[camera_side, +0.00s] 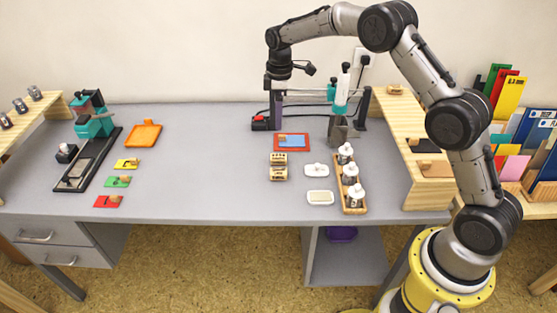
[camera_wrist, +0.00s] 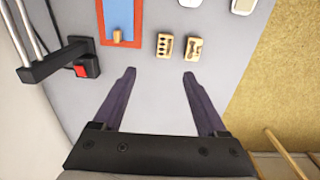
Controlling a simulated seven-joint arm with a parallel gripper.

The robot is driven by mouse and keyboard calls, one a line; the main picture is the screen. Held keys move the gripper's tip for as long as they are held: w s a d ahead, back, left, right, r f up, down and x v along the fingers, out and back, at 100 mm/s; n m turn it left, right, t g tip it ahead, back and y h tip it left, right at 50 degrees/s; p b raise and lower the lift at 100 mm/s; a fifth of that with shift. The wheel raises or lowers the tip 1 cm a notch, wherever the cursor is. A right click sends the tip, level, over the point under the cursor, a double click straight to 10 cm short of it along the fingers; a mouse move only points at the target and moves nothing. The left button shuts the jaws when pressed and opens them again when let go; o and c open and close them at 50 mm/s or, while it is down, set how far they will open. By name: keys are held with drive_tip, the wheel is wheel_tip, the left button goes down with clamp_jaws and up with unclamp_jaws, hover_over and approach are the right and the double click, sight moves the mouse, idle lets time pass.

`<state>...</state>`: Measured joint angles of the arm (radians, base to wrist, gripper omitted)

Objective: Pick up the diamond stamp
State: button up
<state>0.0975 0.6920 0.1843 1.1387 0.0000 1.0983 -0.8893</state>
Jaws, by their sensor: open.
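My gripper (camera_side: 277,113) hangs at the back middle of the desk, over the desktop near the red-bordered blue pad. In the wrist view its two purple fingers (camera_wrist: 160,74) are spread wide with nothing between them. Two small wooden blocks with dark marks lie just beyond the fingertips, a left one (camera_wrist: 164,45) and a right one (camera_wrist: 195,49). In the side view they sit one behind the other, a rear block (camera_side: 278,158) and a front block (camera_side: 278,174). I cannot make out a diamond mark, so I cannot tell which object is the diamond stamp.
The blue pad with a red border (camera_side: 292,141) lies behind the blocks. A wooden rack (camera_side: 354,208) of white-handled pieces and white dishes (camera_side: 320,198) stand to the right. A black post with a red part (camera_wrist: 82,70) is left of my fingers. The desk's middle-left is clear.

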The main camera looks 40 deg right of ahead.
hover_over(280, 157)
drive_tip(key=f, duration=1)
drive_tip(key=shift+w+d, duration=0.2)
drive_tip(key=shift+w, duration=0.05)
drive_tip(key=shift+s+a+f, duration=0.1)
drive_tip(key=shift+f, duration=1.25)
drive_tip(key=shift+s+a+f, duration=0.1)
drive_tip(key=shift+f, duration=1.25)
clamp_jaws()
